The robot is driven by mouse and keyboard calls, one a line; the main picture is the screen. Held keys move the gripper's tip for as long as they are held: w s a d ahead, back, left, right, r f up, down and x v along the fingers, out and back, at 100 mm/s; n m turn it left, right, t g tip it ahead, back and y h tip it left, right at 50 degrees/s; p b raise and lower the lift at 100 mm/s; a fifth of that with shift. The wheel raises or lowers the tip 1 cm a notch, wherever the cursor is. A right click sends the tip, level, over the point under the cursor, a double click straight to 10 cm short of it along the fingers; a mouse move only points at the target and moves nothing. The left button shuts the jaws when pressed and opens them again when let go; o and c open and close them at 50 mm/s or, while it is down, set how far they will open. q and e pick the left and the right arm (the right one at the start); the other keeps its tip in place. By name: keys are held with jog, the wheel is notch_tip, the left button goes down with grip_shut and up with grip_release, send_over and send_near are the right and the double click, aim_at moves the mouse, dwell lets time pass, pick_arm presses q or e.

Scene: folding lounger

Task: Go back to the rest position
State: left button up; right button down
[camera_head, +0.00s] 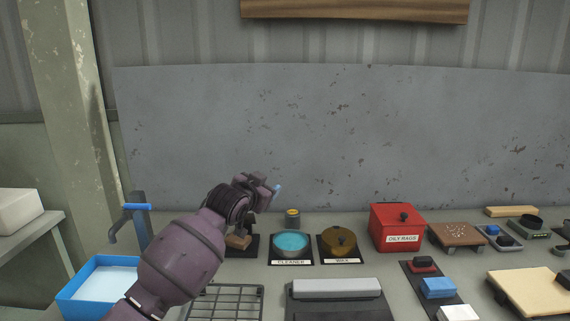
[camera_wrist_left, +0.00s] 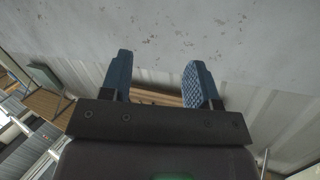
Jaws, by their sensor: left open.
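My left arm comes in from the lower left in the head view, and its gripper (camera_head: 274,190) is raised above the bench in front of the grey metal backboard (camera_head: 420,130). In the left wrist view the left gripper (camera_wrist_left: 160,80) shows two blue fingers spread apart with nothing between them. The fingers point toward the wall, and the gripper touches nothing that I can see. My right gripper is not in either view.
On the bench stand a blue basin (camera_head: 75,300), a wire rack (camera_head: 226,300), a cleaner dish (camera_head: 291,244), a wax pot (camera_head: 340,243) and a red oily rags box (camera_head: 397,224). Pads and blocks, including a blue block (camera_head: 438,287), crowd the right.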

pick_arm(q)
jog(key=s+a+f+n+y, duration=0.1)
jog(key=s+a+f, duration=0.4)
jog(key=s+f, duration=0.2)
jog(key=s+a+f+n+y, duration=0.1)
jog(key=s+a+f+n, duration=0.1)
jog(key=s+a+f, duration=0.3)
jog(key=s+a+f+n+t+y, duration=0.1)
jog(key=s+a+f, duration=0.4)
jog(key=s+f, duration=0.6)
jog(key=shift+s+a+n+y, duration=0.2)
jog(key=shift+s+n, duration=0.1)
jog(key=shift+s, duration=0.3)
jog(key=shift+s+a+n+y, duration=0.1)
jog(key=shift+s+a+n, duration=0.15)
jog(key=shift+s, duration=0.35)
jog(key=s+a+f+n+g+y, duration=0.1)
jog(key=s+a+f+g, duration=0.1)
jog(key=s+f, duration=0.5)
jog(key=s+a+f+n+g+y, duration=0.1)
jog(key=s+a+f, duration=0.3)
jog(key=s+f, duration=0.4)
jog(key=s+g, duration=0.1)
jog(key=s, duration=0.5)
jog(key=shift+s+a+y, duration=0.25)
jog(key=shift+s+y, duration=0.05)
jog(key=shift+y, duration=0.1)
jog(key=shift+n, duration=0.25)
